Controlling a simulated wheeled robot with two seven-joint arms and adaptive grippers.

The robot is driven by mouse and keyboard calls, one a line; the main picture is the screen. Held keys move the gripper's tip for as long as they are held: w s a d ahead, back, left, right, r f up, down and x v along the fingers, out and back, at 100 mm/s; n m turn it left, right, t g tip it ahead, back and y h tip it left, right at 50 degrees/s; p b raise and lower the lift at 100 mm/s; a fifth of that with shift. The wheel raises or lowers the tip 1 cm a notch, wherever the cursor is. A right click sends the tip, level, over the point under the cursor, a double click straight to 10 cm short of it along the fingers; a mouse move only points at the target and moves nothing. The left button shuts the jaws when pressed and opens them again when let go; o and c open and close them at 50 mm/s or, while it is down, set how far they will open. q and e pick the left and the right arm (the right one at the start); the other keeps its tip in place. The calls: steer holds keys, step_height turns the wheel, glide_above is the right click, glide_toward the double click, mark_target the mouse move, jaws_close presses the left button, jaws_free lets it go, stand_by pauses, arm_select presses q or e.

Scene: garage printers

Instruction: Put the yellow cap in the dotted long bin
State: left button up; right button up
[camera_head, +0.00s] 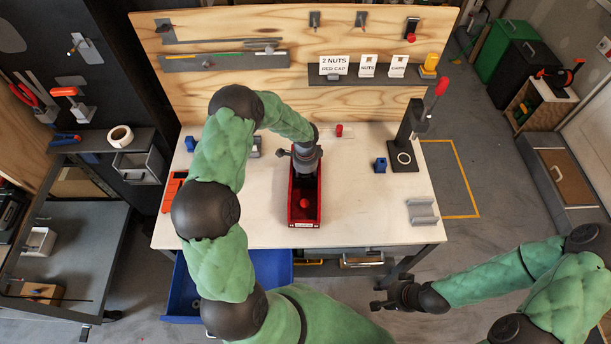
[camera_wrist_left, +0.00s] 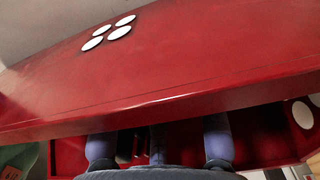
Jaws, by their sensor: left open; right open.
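The long red bin (camera_head: 319,190) lies lengthwise at the middle of the table. In the left wrist view its red wall (camera_wrist_left: 160,75) carries white dots. My left gripper (camera_head: 303,160) is at the bin's far end, its open fingers (camera_wrist_left: 160,148) reaching down past the wall's rim. I see nothing held between them, though the palm hides part of the bin. A red round piece (camera_head: 304,203) lies in the near part of the bin. I cannot make out a yellow cap for certain. My right gripper (camera_head: 396,297) is open and empty, off the table's front right.
A yellow item (camera_head: 431,63) stands on the back shelf beside white label cards (camera_head: 367,64). A red piece (camera_head: 339,130) sits behind the bin. A black press (camera_head: 408,140), blue block (camera_head: 380,165) and grey holder (camera_head: 422,211) stand right.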

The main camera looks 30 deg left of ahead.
arm_select(q)
steer(key=shift+r, duration=0.25)
step_height(320, 180, up, 12)
steer(key=shift+p, duration=0.45)
steer(key=shift+f, duration=0.1)
